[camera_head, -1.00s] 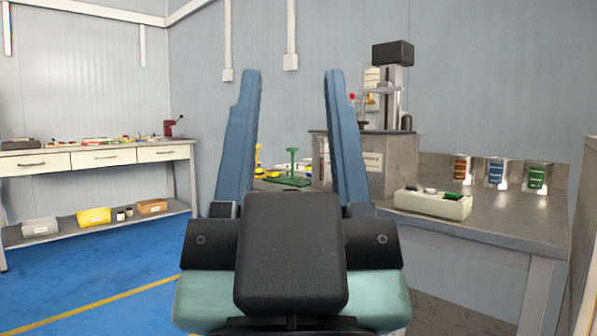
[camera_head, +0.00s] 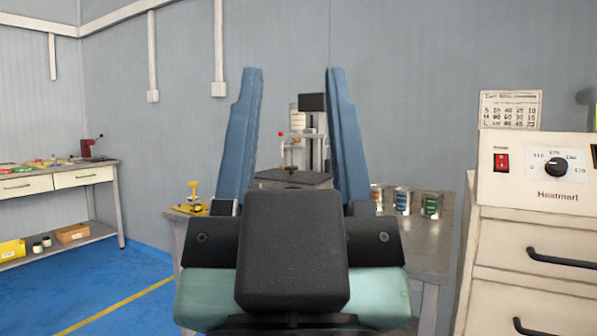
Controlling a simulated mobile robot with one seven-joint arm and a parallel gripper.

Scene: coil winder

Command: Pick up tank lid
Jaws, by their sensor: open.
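My gripper (camera_head: 294,85) is in the middle of the head view, its two blue fingers upright and wide apart. Nothing is between the fingers; the gap only looks onto the workbench behind. I cannot make out a tank lid in this view. Part of the bench is hidden behind my gripper.
A workbench (camera_head: 433,262) stands ahead with a grey press-like device (camera_head: 311,140), a yellow stand (camera_head: 193,197) and colored bins (camera_head: 401,202). A drawer table (camera_head: 75,178) is at the far left. Blue floor (camera_head: 135,290) is free at left. A drawer cabinet (camera_head: 535,230) is near on the right.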

